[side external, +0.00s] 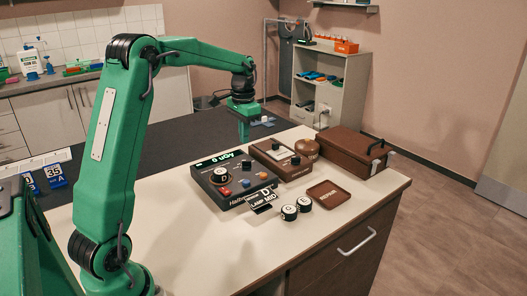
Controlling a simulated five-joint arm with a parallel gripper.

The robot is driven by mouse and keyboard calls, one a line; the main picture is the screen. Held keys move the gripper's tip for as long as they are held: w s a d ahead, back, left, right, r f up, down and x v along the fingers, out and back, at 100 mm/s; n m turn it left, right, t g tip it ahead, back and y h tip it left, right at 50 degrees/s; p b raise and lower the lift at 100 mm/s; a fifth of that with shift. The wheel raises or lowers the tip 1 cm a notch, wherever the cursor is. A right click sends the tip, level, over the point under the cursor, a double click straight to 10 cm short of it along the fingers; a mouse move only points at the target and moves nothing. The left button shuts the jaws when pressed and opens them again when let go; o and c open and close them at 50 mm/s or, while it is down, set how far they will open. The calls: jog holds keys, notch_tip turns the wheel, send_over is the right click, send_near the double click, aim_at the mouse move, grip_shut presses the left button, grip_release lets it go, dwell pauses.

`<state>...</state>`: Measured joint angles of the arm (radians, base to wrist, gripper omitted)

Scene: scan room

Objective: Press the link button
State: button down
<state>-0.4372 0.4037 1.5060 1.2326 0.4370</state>
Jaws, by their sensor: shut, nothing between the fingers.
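A dark grey meter box (217,203) stands on the pale counter, with a lit display (218,160) reading "0 uGy" and a dark round knob or dial at its left. The lettering is too small to tell which is the link button. My gripper (243,139) points down, shut and empty, above and behind the meter box.
A brown instrument (269,155), a brown round object (306,149) and a brown case (351,154) stand right of the box. The counter's front left is clear.

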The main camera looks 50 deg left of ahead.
aim_at(246, 182)
jog(key=shift+f, duration=0.15)
notch_tip(246, 182, down, 14)
jog(key=shift+r, duration=0.15)
dwell(0.6)
jog(key=shift+s+d+f, duration=0.1)
jog(key=shift+f, duration=1.1)
notch_tip(246, 182, up, 15)
jog(key=shift+w, duration=0.3)
jog(key=shift+r, duration=0.1)
dwell(0.7)
